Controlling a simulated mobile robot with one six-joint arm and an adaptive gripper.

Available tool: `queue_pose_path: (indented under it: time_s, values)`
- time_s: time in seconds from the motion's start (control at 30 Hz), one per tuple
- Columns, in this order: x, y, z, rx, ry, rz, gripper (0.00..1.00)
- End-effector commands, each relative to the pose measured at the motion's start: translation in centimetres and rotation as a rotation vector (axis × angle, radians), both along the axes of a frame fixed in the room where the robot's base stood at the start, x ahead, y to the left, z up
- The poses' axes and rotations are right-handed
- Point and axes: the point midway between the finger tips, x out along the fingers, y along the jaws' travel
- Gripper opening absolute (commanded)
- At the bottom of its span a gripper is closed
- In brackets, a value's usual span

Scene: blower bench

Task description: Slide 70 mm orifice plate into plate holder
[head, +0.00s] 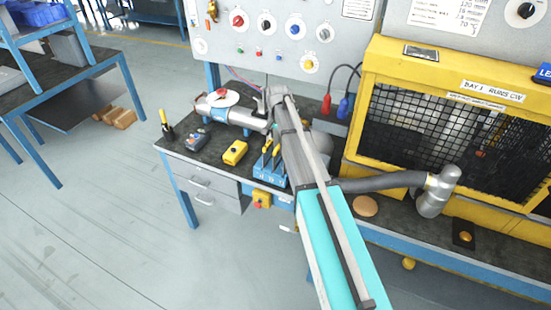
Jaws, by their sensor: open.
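A blue rack (271,173) stands near the front edge of the dark bench and holds several upright dark pieces with yellow tops. They may be orifice plates, but their sizes are too small to read, so I cannot tell which is the 70 mm one. A grey pipe-like assembly (243,117) lies behind the rack, with a red and white disc (222,97) on its left part. I cannot make out the plate holder for certain. My grey and turquoise body parts cover the middle of the view. I see no gripper fingers.
A yellow box (235,152) and a grey-blue box (196,140) sit left of the rack. A yellow mesh cage (408,68) stands at the right. A round tan disc (364,205) lies before it. The panel (268,30) is behind.

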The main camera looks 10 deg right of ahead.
Motion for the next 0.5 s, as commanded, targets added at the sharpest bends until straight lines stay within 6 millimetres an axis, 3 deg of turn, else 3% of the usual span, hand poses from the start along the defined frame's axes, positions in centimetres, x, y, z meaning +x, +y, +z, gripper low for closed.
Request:
queue_pose_path:
  time_s: [0.5]
  values:
    - [0.0, -0.3, -3.6, 0.000, 0.000, 0.000, 0.64]
